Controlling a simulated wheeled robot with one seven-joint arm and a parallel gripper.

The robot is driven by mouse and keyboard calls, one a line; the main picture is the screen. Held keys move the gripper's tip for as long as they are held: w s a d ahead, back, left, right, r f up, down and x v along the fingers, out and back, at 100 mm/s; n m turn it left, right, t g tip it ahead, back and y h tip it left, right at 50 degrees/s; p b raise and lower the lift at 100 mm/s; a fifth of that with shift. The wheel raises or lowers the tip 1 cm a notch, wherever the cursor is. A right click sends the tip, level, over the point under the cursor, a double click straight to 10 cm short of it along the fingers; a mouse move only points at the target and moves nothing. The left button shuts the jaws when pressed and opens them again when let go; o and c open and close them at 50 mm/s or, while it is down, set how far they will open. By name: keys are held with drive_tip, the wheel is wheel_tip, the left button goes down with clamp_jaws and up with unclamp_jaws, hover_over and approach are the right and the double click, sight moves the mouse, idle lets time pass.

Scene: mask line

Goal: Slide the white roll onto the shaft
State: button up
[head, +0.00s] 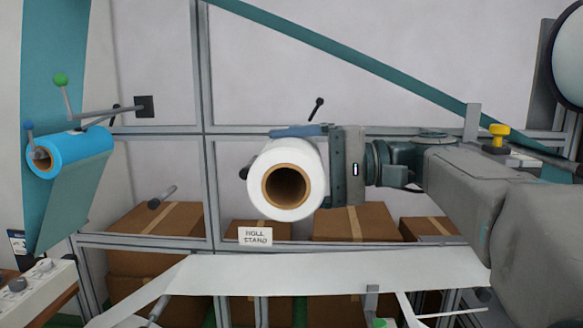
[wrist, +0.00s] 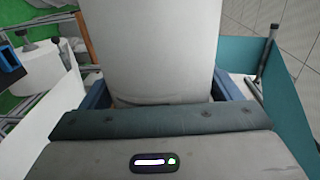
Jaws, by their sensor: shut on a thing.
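The white roll (head: 313,165) is held up in the middle of the head view, with its brown core and dark open hole facing the camera. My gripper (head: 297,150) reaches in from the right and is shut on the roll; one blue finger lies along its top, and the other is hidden. In the wrist view the roll (wrist: 162,45) stands between both blue fingers. Short grey pegs with dark ends stick out of the frame: one at lower left (head: 161,197), one above the roll (head: 317,107). A dark tip (head: 244,173) shows just left of the roll. I cannot tell which is the shaft.
A blue roll (head: 85,152) sits on a holder at the left, by a green-knobbed lever (head: 62,82). A "ROLL STAND" sign (head: 255,236) is below the white roll. A white web (head: 330,274) crosses the front. Cardboard boxes (head: 352,222) stand behind the frame.

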drive_tip(key=shift+w+d+p, duration=0.1)
drive_tip(key=shift+w+p, duration=0.65)
drive_tip(key=shift+w, duration=1.3)
drive_tip(key=shift+w, duration=0.1)
drive_tip(key=shift+w+p, duration=1.25)
drive_tip(key=shift+w, duration=1.15)
drive_tip(key=shift+r, duration=0.1)
drive_tip(key=shift+w+d+p, duration=0.15)
drive_tip(key=shift+w+p, duration=1.4)
drive_tip(key=shift+w, duration=0.95)
drive_tip(key=shift+w+d+p, duration=0.1)
drive_tip(key=shift+w+p, duration=1.75)
drive_tip(key=shift+w, duration=0.65)
drive_tip(key=shift+w+p, duration=0.4)
drive_tip(key=shift+w, duration=0.05)
drive_tip(key=shift+f+b, duration=0.55)
drive_tip(key=shift+f, duration=0.05)
